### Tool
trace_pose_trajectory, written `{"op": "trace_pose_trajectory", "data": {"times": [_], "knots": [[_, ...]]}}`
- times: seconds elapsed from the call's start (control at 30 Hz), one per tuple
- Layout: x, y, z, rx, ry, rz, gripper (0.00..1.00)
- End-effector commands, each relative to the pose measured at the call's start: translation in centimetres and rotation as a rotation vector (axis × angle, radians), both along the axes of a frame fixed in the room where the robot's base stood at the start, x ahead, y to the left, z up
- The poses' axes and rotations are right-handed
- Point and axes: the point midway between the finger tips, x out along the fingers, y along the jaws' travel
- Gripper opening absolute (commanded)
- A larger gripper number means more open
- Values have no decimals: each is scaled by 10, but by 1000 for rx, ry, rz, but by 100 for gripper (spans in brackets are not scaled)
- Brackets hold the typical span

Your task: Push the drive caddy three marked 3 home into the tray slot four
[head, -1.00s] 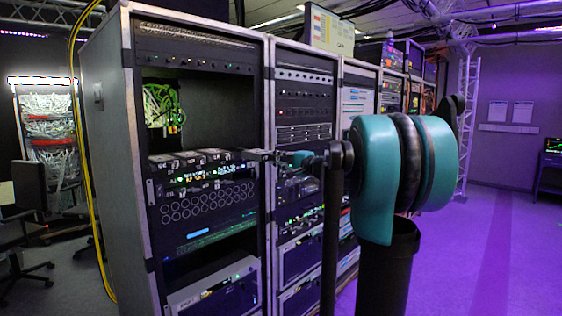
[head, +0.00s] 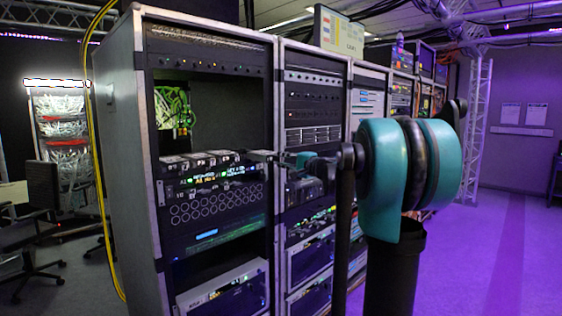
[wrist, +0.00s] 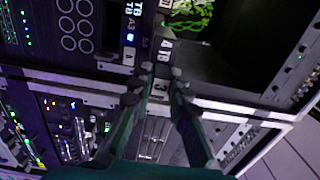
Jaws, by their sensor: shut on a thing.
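My gripper (wrist: 156,88) is shut on the drive caddy marked 3 (wrist: 159,87), whose numbered end shows between the fingertips in the wrist view. How deep the caddy sits in a slot cannot be told. In the head view my gripper (head: 266,156) is at the right end of the drive tray (head: 205,173), by the rack's front post. The caddy is too small to make out there.
The grey rack (head: 120,150) stands open at the front, with an empty bay (head: 225,110) above the tray and green cables at its back. More racks (head: 312,110) stand close on the right. A yellow cable (head: 92,150) hangs at the left. The purple floor (head: 500,250) at right is clear.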

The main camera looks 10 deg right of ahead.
Motion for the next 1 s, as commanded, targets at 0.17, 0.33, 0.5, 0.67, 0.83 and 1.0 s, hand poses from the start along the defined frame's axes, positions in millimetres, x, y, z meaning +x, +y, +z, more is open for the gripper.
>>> {"op": "trace_pose_trajectory", "data": {"times": [0.17, 0.33, 0.5, 0.67, 0.83, 1.0], "knots": [[0, 0, 0, 1, -1, 0, 0], [1, 1, 0, 1, -1, 0, 0], [4, 3, 0, 1, -1, 0, 0], [8, 5, 0, 1, -1, 0, 0], [11, 8, 0, 1, -1, 0, 0], [15, 11, 0, 1, 0, 0, 0]]}}
